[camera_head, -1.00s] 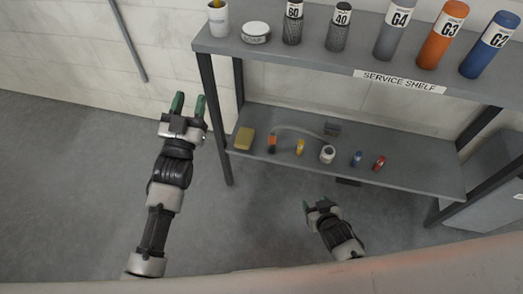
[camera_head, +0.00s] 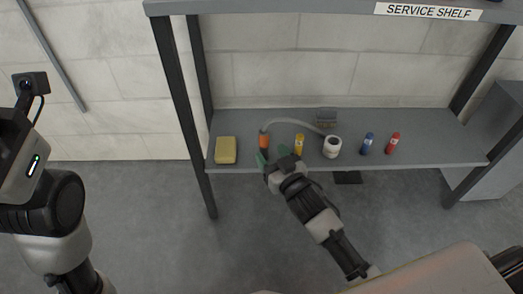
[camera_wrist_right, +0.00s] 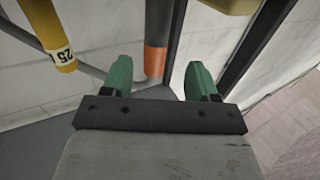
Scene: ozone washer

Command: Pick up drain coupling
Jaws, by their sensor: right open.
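The piece I take for the drain coupling (camera_head: 264,141) is orange and dark and stands on the lower shelf at the end of a grey hose. In the right wrist view the orange and grey piece (camera_wrist_right: 155,60) shows between and beyond the green fingertips, nearer the left one. My right gripper (camera_head: 269,160) is open and empty at the shelf's front edge, just in front of the piece. It also shows in the right wrist view (camera_wrist_right: 160,80). My left arm shows at the left edge; its fingers are out of view.
The lower shelf (camera_head: 430,152) also holds a yellow sponge (camera_head: 226,150), a yellow tube (camera_head: 299,143), a white roll-like item (camera_head: 332,147), a blue tube (camera_head: 367,143) and a red tube (camera_head: 393,143). A dark shelf post (camera_head: 187,120) stands left. The upper shelf (camera_head: 280,7) lies above.

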